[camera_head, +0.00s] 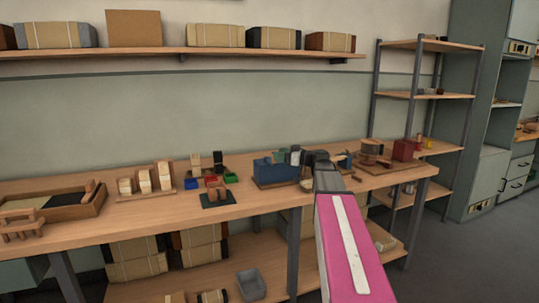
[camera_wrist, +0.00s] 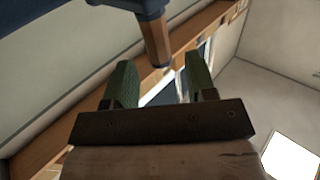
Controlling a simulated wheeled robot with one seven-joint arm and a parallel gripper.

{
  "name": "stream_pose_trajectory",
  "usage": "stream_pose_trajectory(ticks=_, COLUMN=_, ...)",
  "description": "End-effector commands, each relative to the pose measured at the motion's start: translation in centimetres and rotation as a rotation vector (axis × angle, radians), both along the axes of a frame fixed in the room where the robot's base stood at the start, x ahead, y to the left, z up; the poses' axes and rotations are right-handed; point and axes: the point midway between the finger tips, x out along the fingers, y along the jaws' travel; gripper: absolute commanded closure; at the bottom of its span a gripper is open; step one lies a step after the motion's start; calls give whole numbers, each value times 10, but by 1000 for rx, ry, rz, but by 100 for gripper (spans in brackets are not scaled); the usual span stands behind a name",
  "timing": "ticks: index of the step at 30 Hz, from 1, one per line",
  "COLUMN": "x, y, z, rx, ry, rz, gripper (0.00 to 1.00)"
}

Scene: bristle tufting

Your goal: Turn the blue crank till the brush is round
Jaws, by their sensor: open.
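The blue machine (camera_head: 275,170) stands on a board on the workbench. In the wrist view a dark blue crank arm (camera_wrist: 140,4) enters from the top, with a brown wooden handle (camera_wrist: 157,42) pointing down from it. My gripper (camera_wrist: 159,62) is open, its two green fingers apart. The handle's end shows between the fingertips, and I see no finger closed on it. In the head view my gripper (camera_head: 288,156) is small and close to the machine, and my arm partly hides that area. I cannot make out the brush clearly.
The workbench (camera_head: 130,232) also holds a tray of parts (camera_head: 84,208), a wooden rack (camera_head: 147,192), small coloured bins and a red block (camera_head: 403,150) at the right. A wall shelf (camera_head: 180,52) with boxes hangs above. A shelving unit (camera_head: 427,95) stands at the right.

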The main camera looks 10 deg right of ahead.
Motion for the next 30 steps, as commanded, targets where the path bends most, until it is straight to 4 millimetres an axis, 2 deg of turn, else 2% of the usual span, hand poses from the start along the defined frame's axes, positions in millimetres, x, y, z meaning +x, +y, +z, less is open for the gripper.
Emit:
stream_pose_trajectory(ticks=3, x=13, y=17, z=0, rx=-1, ry=1, rz=2, gripper=49)
stream_pose_trajectory(ticks=9, x=25, y=36, z=0, rx=0, ry=1, rz=1, gripper=49)
stream_pose_trajectory(ticks=22, x=29, y=43, z=0, rx=0, ry=1, rz=-1, gripper=49)
stream_pose_trajectory(ticks=24, x=29, y=43, z=0, rx=0, ry=1, rz=0, gripper=72)
stream_pose_trajectory(ticks=27, x=29, y=43, z=0, rx=0, ry=1, rz=0, gripper=100)
stream_pose_trajectory(ticks=30, x=29, y=43, z=0, rx=0, ry=1, rz=0, gripper=100)
